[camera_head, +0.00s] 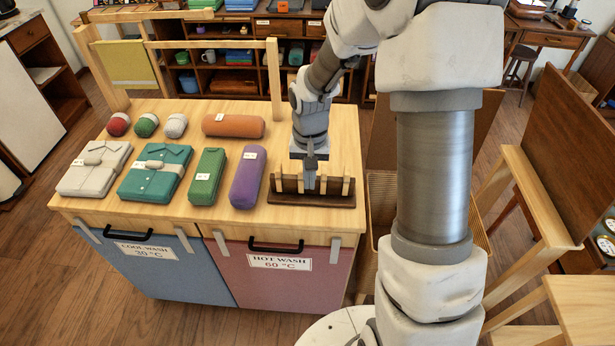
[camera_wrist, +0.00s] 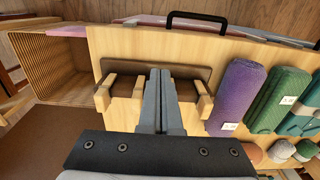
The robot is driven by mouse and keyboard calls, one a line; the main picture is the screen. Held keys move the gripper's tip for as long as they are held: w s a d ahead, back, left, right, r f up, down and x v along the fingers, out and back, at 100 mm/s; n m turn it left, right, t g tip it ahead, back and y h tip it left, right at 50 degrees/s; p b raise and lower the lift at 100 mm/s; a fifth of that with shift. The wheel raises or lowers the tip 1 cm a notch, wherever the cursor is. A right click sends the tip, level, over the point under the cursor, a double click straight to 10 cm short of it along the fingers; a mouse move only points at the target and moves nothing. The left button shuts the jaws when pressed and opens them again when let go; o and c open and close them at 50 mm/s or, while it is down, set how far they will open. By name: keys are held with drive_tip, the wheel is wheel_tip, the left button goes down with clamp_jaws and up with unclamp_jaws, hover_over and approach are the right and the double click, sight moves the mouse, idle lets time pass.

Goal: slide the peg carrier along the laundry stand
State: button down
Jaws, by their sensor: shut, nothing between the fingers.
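The peg carrier (camera_head: 328,200) is a dark brown wooden piece with several pale upright pegs. It stands at the front right of the laundry stand top (camera_head: 150,210), near the front edge. It also shows in the wrist view (camera_wrist: 200,72), with pegs on both sides of my fingers. My gripper (camera_head: 310,187) points down over the middle of the carrier, its fingers together with nothing between them. In the wrist view the shut fingertips (camera_wrist: 160,73) reach in among the pegs and hide the carrier's middle. Whether they touch it I cannot tell.
Left of the carrier lie a purple roll (camera_head: 248,178), a green folded bundle (camera_head: 206,177) and folded shirts (camera_head: 155,172). An orange roll (camera_head: 233,126) and several balls lie behind. A wicker basket (camera_wrist: 55,70) stands beside the stand's right end. Two hampers hang below.

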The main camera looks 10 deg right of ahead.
sight(310, 198)
wheel_tip(310, 198, down, 9)
drive_tip(key=shift+r+b, duration=0.2)
drive_tip(key=shift+b, duration=0.25)
drive_tip(key=w, duration=0.1)
drive_tip(key=w+d, duration=0.1)
drive_tip(key=shift+w+f, duration=0.3)
drive_tip(key=shift+f, duration=0.05)
drive_tip(key=shift+w+d, duration=0.1)
drive_tip(key=shift+w, duration=0.5)
